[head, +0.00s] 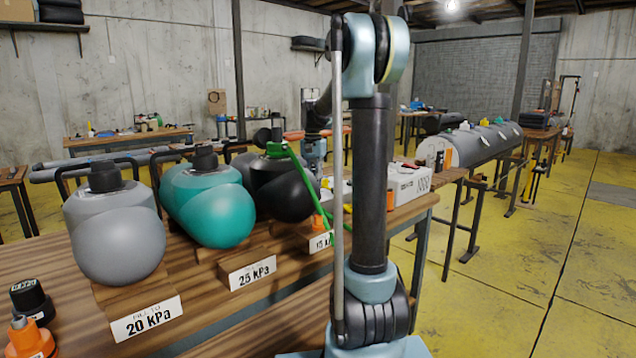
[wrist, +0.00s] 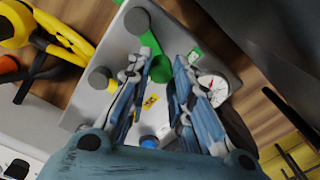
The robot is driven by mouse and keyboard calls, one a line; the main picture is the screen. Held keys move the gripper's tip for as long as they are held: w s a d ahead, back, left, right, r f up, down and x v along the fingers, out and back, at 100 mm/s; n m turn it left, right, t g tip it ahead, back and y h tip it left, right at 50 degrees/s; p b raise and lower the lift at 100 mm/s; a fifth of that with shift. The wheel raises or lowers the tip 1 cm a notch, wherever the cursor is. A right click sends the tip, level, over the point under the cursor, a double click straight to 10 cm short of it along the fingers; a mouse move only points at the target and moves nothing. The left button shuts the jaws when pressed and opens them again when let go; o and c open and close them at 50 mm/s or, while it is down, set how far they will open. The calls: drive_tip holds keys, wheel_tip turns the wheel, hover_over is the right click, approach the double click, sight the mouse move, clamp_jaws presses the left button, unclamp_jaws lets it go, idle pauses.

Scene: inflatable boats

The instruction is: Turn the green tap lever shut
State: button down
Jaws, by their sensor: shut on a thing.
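The green tap lever (wrist: 151,43) shows in the wrist view on a light grey panel (wrist: 112,52). The fingers hide part of the lever and the panel below. In the head view my gripper is small and partly hidden behind my own arm, and I cannot make out the lever's grip there.
A round white gauge (wrist: 212,88) sits right of my fingers, and a yellow-and-black tool (wrist: 50,35) lies left. In the head view grey (head: 118,240) and teal (head: 213,215) boat tubes stand on the wooden bench. Open yellow floor (head: 500,270) is at right.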

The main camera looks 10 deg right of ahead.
drive_tip(key=n, duration=0.1)
drive_tip(key=a+n, duration=0.1)
drive_tip(key=n, duration=0.1)
drive_tip(key=shift+s+a, duration=0.2)
drive_tip(key=shift+s, duration=0.05)
drive_tip(key=shift+s+a+n, duration=0.25)
drive_tip(key=shift+a+n, duration=0.1)
drive_tip(key=shift+n, duration=0.75)
drive_tip(key=shift+a, duration=0.1)
drive_tip(key=c, duration=1.4)
unclamp_jaws()
drive_tip(key=shift+c, duration=0.2)
drive_tip(key=shift+r, duration=0.1)
wheel_tip(320, 180, up, 12)
